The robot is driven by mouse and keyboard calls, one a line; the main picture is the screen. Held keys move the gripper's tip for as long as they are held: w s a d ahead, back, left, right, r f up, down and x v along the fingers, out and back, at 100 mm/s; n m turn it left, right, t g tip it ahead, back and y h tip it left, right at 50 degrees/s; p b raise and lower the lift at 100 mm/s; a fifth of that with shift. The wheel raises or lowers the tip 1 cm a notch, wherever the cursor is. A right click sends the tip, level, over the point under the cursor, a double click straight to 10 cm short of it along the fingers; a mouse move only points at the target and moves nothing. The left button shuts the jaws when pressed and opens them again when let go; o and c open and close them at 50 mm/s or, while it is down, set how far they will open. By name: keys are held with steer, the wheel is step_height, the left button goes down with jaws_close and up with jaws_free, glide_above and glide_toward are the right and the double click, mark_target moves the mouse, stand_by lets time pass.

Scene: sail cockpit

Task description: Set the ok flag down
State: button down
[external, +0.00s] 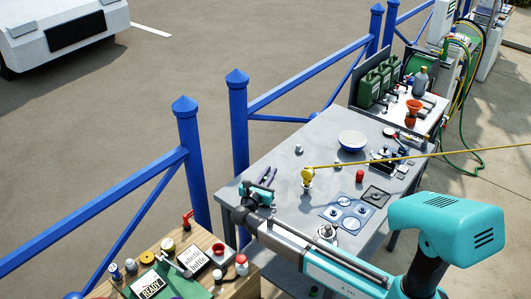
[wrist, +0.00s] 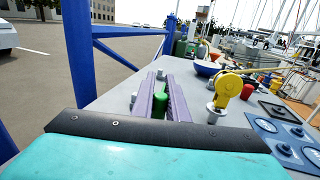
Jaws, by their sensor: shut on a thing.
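My gripper (external: 266,178) is over the left part of the grey table (external: 330,128), with its purple fingers pointing towards the far end. In the wrist view the fingers (wrist: 163,92) are shut on a small green cylindrical piece (wrist: 160,104), which may be the ok flag. No "ok" marking is readable on it. The fingers hide its sides, and I cannot tell whether its lower end touches the table.
A yellow-topped fitting (external: 307,175) with a taut yellow line stands right of my gripper. A blue bowl (external: 352,140), a red cylinder (external: 360,176) and a blue panel (external: 347,212) are on the table. Blue railing (external: 238,120) runs along the left. Grey tabletop beyond the fingers is mostly clear.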

steer(key=s+d, duration=0.3)
steer(key=s, duration=0.4)
steer(key=shift+d+r+b, duration=0.3)
steer(key=shift+r, duration=0.05)
stand_by(0.4)
steer(key=w+d+r+n+t+y+p, duration=0.1)
steer(key=w+d+r+n+y+p, duration=0.1)
steer(key=w+d+r+n+y, duration=0.45)
steer(key=w+d+r+n+t+y+p, duration=0.1)
steer(key=w+d+n+y+p, duration=0.15)
steer(key=w+y, duration=0.75)
steer(key=s+d+f+n+g+y+b, duration=0.1)
steer(key=d+f+n+g+y+b, duration=0.1)
steer(key=d+n+g+y+b, duration=0.4)
steer(key=shift+d+n+g+y+b, duration=0.5)
steer(key=shift+n+b, duration=0.4)
steer(key=shift+b, duration=0.55)
steer(key=shift+a+f, duration=0.1)
steer(key=shift+f, duration=0.1)
